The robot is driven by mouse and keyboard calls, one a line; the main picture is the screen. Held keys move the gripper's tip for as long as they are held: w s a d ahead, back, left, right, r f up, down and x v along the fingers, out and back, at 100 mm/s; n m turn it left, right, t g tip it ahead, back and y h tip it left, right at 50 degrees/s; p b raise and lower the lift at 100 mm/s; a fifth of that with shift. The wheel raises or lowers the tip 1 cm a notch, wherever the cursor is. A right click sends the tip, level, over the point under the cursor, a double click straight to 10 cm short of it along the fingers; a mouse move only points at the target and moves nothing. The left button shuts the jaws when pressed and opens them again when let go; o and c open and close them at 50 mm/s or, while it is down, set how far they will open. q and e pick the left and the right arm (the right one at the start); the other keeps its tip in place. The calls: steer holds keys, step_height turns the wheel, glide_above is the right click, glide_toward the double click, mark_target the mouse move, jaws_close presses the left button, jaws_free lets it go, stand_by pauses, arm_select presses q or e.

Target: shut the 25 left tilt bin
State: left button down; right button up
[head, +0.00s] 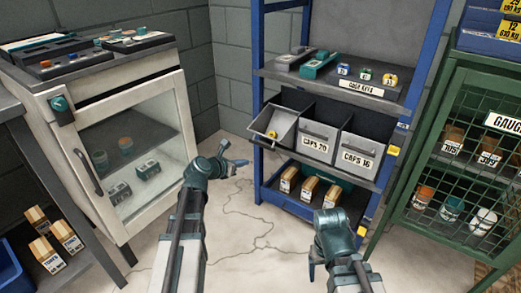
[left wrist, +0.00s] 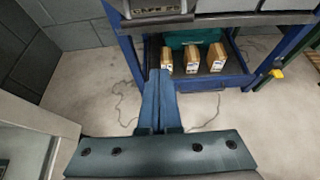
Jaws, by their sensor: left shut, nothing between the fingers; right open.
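My right gripper (head: 313,270) is open, low in front of the rack.
Bins marked CAPS 20 (head: 317,141) and CAPS 16 (head: 357,151) are closed beside it. Several cartons (head: 309,189) stand on the shelf below. A white glass-door cabinet (head: 130,150) stands left, a green mesh cabinet (head: 465,170) right. Floor before the rack is clear.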

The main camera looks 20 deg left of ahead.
arm_select(q)
steer(key=b+x, duration=0.5)
steer(key=x, duration=0.5)
steer(key=shift+w+r+p, duration=0.1)
steer(key=shift+r+p, duration=0.85)
steer(key=shift+p, duration=0.2)
steer(key=shift+w+r+p, duration=0.15)
steer(key=shift+r+p, duration=0.8)
steer(key=shift+p, duration=0.15)
steer(key=shift+d, duration=0.1)
